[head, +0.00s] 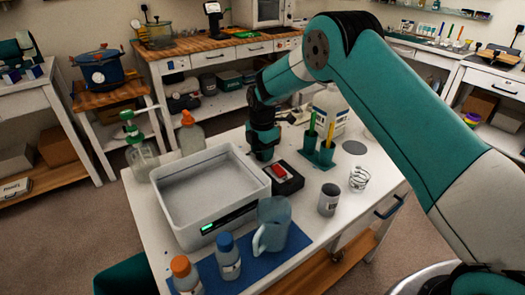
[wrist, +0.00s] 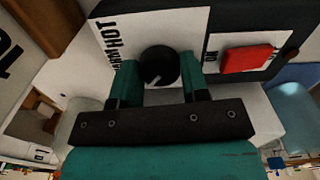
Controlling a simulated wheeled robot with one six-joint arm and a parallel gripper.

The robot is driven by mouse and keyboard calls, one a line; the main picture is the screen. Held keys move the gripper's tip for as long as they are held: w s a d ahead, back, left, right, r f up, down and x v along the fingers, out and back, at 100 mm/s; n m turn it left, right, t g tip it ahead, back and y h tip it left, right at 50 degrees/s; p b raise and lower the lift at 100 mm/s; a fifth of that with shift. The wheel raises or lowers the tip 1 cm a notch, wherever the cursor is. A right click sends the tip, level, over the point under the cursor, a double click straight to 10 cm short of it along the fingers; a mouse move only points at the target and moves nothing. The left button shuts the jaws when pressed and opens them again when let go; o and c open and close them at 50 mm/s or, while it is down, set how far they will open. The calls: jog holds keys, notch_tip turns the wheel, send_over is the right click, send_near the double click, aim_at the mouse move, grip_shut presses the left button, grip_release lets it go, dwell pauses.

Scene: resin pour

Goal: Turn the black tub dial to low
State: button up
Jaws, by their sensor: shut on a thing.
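The black dial (wrist: 158,66) is a round knob with a short white pointer mark, set on a white label plate (wrist: 187,22). The words WARM and HOT show in part along the plate's left side; I see no word for low. My gripper (wrist: 159,82) has one teal finger on each side of the dial and is shut on it. The mark slants toward the lower left of the wrist view. In the head view my gripper (head: 265,155) points down at the black control box (head: 292,186), and it hides the dial there.
A red switch (wrist: 247,58) marked ON sits beside the dial on the same box. The white tub (head: 190,233) stands just left of it. A green tool holder (head: 318,155), a grey cup (head: 329,199) and a blue jug (head: 273,222) stand close by.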

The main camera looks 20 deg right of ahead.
jog(key=shift+w+d+r, duration=0.1)
jog(key=shift+r, duration=0.05)
jog(key=o, duration=0.9)
jog(key=shift+r+b, duration=0.65)
jog(key=shift+r, duration=8)
